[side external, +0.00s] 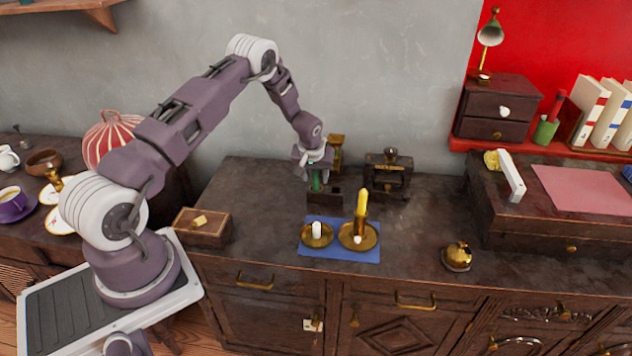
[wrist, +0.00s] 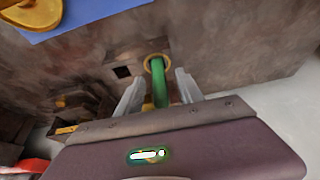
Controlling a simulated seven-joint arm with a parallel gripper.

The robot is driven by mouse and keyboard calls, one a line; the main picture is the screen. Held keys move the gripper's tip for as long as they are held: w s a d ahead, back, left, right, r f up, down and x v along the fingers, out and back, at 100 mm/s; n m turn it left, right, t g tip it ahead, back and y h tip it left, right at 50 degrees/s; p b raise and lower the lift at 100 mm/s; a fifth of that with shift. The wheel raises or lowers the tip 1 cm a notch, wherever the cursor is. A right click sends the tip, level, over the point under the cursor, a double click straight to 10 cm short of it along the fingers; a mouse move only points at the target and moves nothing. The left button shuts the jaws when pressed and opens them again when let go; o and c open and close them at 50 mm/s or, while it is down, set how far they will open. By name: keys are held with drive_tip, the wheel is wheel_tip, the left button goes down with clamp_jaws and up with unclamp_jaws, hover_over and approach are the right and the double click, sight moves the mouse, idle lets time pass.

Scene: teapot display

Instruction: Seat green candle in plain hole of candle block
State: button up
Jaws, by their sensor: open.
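The green candle (wrist: 159,82) is upright between the fingers of my gripper (wrist: 160,76) in the wrist view. My gripper is open, with a finger on each side of the candle. The candle's lower end meets a brass-ringed hole in the dark candle block (wrist: 138,56); how deep it sits cannot be told. In the side view the candle (side external: 316,182) shows below my gripper (side external: 314,170), over the candle block (side external: 325,198).
A blue mat (side external: 340,251) in front of the block holds brass candle holders with a white candle (side external: 317,230) and a yellow candle (side external: 361,205). A dark press-like stand (side external: 390,175) is close on the right. A wooden box (side external: 203,228) lies left, a brass bell (side external: 457,256) right.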

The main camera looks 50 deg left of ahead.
drive_tip(key=shift+x, duration=0.75)
clamp_jaws()
drive_tip(key=shift+r, duration=0.1)
wheel_tip(320, 180, up, 9)
drive_tip(key=shift+w+f, duration=0.1)
drive_tip(key=shift+f, duration=0.05)
drive_tip(key=w+d, duration=0.4)
drive_tip(key=d, duration=0.1)
drive_tip(key=f, duration=0.8)
drive_tip(key=shift+w+a+f, duration=0.1)
drive_tip(key=shift+a+f, duration=0.1)
drive_tip(key=shift+f, duration=0.1)
